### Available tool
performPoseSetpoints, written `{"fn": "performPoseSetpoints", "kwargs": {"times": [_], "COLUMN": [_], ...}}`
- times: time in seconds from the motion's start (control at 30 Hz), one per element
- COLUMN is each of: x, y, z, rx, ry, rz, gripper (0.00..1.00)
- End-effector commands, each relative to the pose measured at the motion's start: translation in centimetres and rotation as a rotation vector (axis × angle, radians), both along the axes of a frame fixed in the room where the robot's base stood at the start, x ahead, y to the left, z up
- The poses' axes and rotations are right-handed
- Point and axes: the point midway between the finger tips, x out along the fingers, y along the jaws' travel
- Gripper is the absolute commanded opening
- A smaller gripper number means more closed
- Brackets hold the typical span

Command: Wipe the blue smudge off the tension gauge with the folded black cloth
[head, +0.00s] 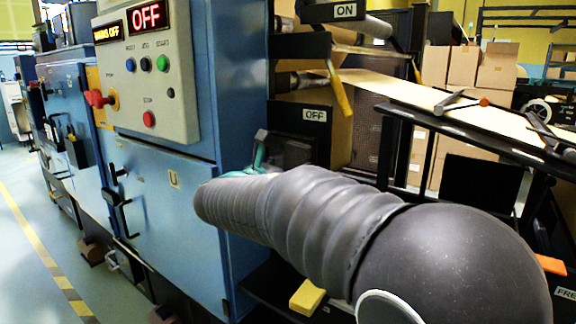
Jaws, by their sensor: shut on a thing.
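My arm in its dark ribbed sleeve reaches in from the lower right and covers much of the middle. Only small teal parts of my gripper (259,156) show past the sleeve, beside the blue machine's right edge. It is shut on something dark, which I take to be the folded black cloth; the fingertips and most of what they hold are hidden. A dark grey blocky shape (290,153) shows just right of the teal parts, below an OFF label; I cannot tell whether it is cloth or gauge. I cannot make out the tension gauge or a blue smudge.
A yellow block (307,297) lies below my arm. Open floor (35,270) lies far left.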

Motion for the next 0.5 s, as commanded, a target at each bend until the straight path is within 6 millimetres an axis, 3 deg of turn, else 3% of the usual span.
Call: {"fn": "performPoseSetpoints", "kwargs": {"times": [0.5], "x": [2.3], "y": [2.5], "z": [0.2], "rx": [-0.001], "ry": [0.001], "rz": [0.000], "gripper": [0.34]}}
